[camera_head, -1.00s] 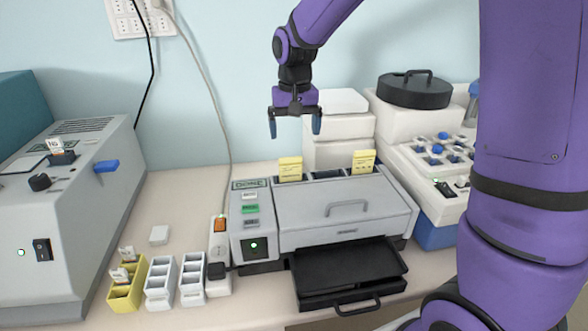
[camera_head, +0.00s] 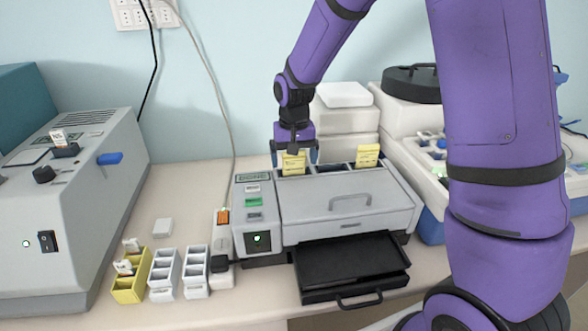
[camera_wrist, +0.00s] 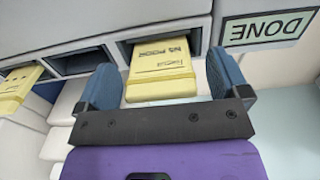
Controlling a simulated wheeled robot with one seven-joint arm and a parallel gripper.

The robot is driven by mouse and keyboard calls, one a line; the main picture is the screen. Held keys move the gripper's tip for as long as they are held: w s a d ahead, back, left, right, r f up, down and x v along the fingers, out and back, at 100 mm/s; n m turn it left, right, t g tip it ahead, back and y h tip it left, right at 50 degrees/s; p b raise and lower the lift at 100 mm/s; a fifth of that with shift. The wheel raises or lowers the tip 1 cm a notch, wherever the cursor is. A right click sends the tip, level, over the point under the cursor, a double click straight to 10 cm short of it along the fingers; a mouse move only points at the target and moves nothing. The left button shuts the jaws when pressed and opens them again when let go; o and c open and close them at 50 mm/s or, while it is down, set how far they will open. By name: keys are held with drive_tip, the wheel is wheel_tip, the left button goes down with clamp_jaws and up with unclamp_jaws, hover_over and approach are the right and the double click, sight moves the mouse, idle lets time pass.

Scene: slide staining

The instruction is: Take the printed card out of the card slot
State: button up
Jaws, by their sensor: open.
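A yellow printed card (camera_head: 293,164) stands in the left slot of the grey printer-like machine (camera_head: 350,203). The wrist view shows the card (camera_wrist: 160,72) with dark print, sticking out of its slot. My gripper (camera_head: 294,157) is open just above and around this card. In the wrist view its two blue fingers (camera_wrist: 165,88) stand one on each side of the card, with gaps visible; I cannot tell of any contact. A second yellow card (camera_head: 368,155) stands in the right slot, also seen at the left of the wrist view (camera_wrist: 18,85). The slot between them looks empty.
The machine's display (camera_wrist: 266,28) reads DONE. A black tray (camera_head: 350,262) sticks out at its front. White boxes (camera_head: 345,118) stand close behind. Small racks (camera_head: 165,272) and a grey device (camera_head: 75,190) are at left. My arm hides part of the right side.

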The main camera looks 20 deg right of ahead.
drive_tip(key=shift+f, duration=0.3)
drive_tip(key=shift+c, duration=0.4)
drive_tip(key=c, duration=1)
drive_tip(key=shift+r, duration=0.1)
